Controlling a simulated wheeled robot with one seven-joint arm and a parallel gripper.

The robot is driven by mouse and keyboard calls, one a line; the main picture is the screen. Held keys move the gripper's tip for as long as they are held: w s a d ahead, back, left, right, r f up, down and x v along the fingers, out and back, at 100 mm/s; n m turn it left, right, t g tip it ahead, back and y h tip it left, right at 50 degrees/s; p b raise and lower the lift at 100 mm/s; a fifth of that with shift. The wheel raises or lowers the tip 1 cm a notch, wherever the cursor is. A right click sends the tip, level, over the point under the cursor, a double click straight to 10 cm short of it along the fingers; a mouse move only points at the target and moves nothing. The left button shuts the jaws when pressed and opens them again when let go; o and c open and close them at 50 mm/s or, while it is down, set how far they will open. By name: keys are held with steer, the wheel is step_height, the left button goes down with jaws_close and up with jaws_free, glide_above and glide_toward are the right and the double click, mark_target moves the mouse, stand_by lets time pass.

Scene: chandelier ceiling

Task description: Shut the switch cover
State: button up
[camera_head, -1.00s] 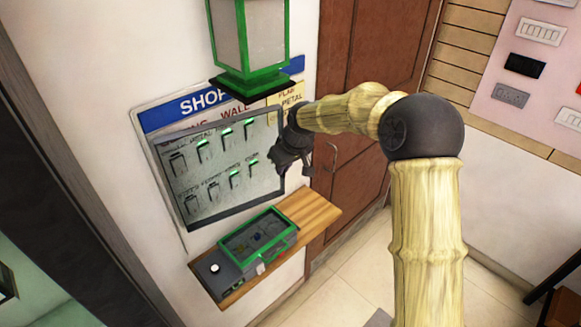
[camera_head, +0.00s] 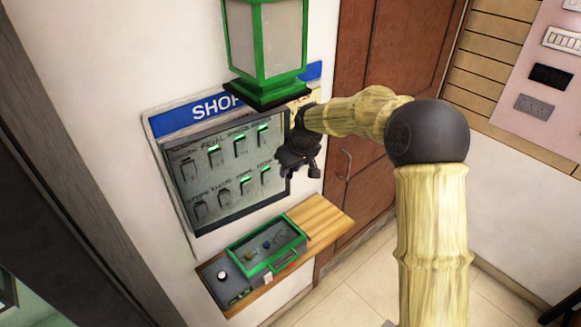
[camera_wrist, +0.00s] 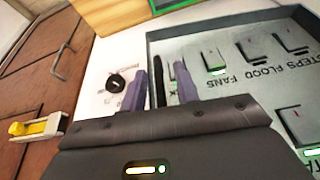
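The grey switch panel (camera_head: 222,178) is on the wall in the head view, with two rows of switches and green lights, inside a dark rectangular frame. I cannot make out a separate see-through cover over it. My gripper (camera_head: 300,150) is at the panel's right edge, hiding part of it. In the wrist view the panel frame (camera_wrist: 230,22) and several switches lie to the right of my gripper (camera_wrist: 162,78). Its two purple-grey fingers stand apart, with a thin dark strip between or behind them. I cannot tell whether they touch it.
A green lantern (camera_head: 265,45) hangs just above the panel. Below is a wooden shelf (camera_head: 322,215) with a green-framed box (camera_head: 265,249). A brown door (camera_head: 350,150) stands to the right. A round black fitting (camera_wrist: 115,83) is left of my fingers.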

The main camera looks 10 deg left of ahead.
steer(key=shift+r, duration=0.15)
steer(key=b+v, duration=0.4)
steer(key=v, duration=1.3)
steer(key=shift+b, duration=0.35)
steer(key=shift+d, duration=0.1)
steer(key=s+d+f+m+h+b, duration=0.2)
steer(key=s+d+f+m, duration=0.6)
steer(key=s+d+f, duration=1.2)
step_height(320, 180, down, 4)
steer(key=shift+s+d+r+m+g+h, duration=0.1)
steer(key=shift+s+d+m+g+h, duration=0.2)
steer(key=shift+s+h, duration=0.6)
steer(key=shift+s+y, duration=0.2)
steer(key=shift+y, duration=0.1)
